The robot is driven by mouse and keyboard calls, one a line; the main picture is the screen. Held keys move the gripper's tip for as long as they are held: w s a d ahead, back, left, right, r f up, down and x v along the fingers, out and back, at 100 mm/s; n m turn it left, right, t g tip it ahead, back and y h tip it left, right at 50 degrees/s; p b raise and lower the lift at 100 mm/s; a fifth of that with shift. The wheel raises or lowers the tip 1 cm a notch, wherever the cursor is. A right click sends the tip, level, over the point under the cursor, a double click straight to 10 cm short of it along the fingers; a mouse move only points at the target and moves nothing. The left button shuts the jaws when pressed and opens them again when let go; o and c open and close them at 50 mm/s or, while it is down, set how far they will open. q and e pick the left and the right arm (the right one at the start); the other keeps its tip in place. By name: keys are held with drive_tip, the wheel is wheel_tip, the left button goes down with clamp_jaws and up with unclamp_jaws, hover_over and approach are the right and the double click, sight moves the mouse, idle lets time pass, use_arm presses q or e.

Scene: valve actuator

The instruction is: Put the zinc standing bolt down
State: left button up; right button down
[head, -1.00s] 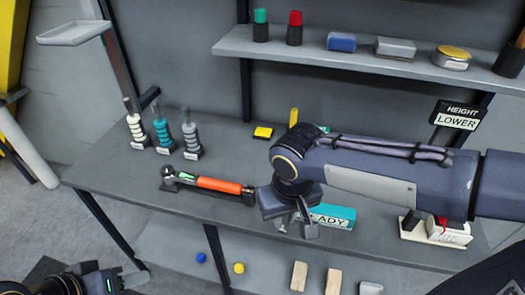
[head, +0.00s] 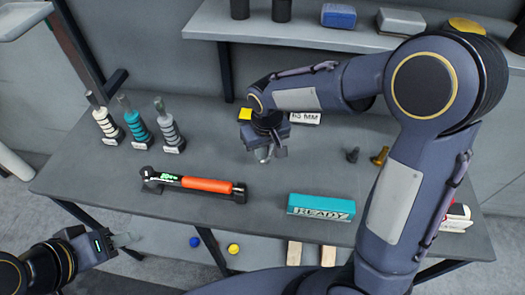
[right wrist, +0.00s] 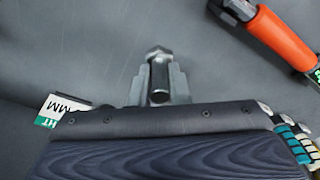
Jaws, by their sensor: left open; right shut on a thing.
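My right gripper (head: 265,150) is over the middle of the grey bench, in front of the MM sign. In the right wrist view the right gripper (right wrist: 159,88) is shut on a grey metal bolt, the zinc bolt (right wrist: 159,70), whose hex end points out between the fingers. In the head view the bolt is mostly hidden by the fingers, and I cannot tell whether it touches the bench. My left gripper (head: 120,241) is open and empty at the lower left, off the bench's front edge.
A dark bolt (head: 352,155) and a brass bolt (head: 380,157) stand to the right. A teal READY block (head: 321,207) and an orange-handled torque wrench (head: 195,184) lie nearer the front. Three ringed posts (head: 135,123) stand at left. A shelf (head: 290,36) hangs behind.

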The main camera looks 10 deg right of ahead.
sight(263, 156)
drive_tip(key=w+f, duration=0.2)
drive_tip(key=f, duration=0.1)
drive_tip(key=shift+w+d+f+p, duration=0.2)
drive_tip(key=shift+w+d+p, duration=0.1)
drive_tip(key=shift+w, duration=0.1)
drive_tip(key=shift+f, duration=1.6)
drive_tip(key=shift+f, duration=0.15)
drive_tip(key=c, duration=1.4)
unclamp_jaws()
drive_tip(key=shift+o, duration=0.2)
